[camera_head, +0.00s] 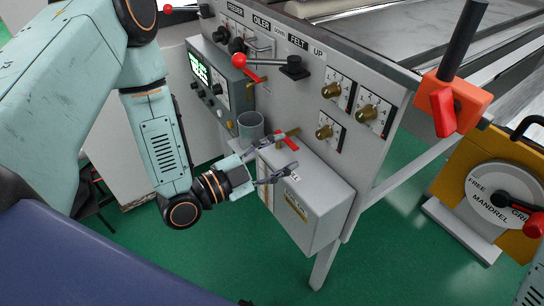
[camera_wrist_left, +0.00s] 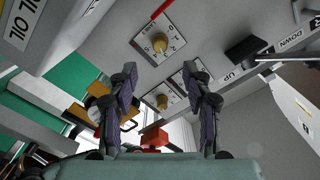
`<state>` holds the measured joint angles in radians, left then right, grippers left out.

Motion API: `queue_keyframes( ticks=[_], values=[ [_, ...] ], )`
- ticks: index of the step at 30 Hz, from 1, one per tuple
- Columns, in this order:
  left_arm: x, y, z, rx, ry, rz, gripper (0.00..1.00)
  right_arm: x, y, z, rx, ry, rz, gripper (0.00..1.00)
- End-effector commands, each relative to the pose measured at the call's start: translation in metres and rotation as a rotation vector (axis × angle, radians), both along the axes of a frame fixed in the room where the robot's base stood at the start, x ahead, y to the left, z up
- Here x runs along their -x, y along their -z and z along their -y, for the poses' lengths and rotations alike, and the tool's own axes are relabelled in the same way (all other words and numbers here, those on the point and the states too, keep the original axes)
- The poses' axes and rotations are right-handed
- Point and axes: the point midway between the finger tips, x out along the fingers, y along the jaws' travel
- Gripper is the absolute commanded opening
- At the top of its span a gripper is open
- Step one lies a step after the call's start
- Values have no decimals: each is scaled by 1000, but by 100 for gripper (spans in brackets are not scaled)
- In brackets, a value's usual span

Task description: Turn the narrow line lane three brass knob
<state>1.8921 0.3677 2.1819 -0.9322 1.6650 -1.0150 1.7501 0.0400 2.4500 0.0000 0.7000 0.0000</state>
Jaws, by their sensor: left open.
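Three brass knobs sit on white dial plates at the right of the grey panel: an upper-left knob (camera_head: 330,90), a right knob (camera_head: 368,112) and a lower knob (camera_head: 324,132). My left gripper (camera_head: 278,158) is open and empty, left of and below the knobs, over the grey box. In the left wrist view, the open fingers (camera_wrist_left: 160,72) frame one knob (camera_wrist_left: 160,43) and another knob (camera_wrist_left: 162,101), both apart from them. The third dial is partly behind a finger. My right gripper is out of view.
A grey box (camera_head: 318,215) juts out below the panel, with a red-handled brass valve (camera_head: 288,140) and a grey cup (camera_head: 250,127) near it. A red-balled lever (camera_head: 270,62) sticks out above. An orange block (camera_head: 462,98) and mandrel wheel (camera_head: 495,190) stand right.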

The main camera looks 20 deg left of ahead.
Motion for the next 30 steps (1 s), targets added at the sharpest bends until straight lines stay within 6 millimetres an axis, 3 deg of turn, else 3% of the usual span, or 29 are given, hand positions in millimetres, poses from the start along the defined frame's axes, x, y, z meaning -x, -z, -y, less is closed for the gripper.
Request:
queue_keyframes(
  ticks=[9, 26, 30],
  values=[
    [15, 0, -10, 1, 0, 1, 49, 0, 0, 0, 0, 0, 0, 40],
    [16, 0, -10, 14, 1, -8, 49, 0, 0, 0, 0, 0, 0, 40],
    [16, 22, -12, 82, -18, -174, 49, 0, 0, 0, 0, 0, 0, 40]
  ],
)
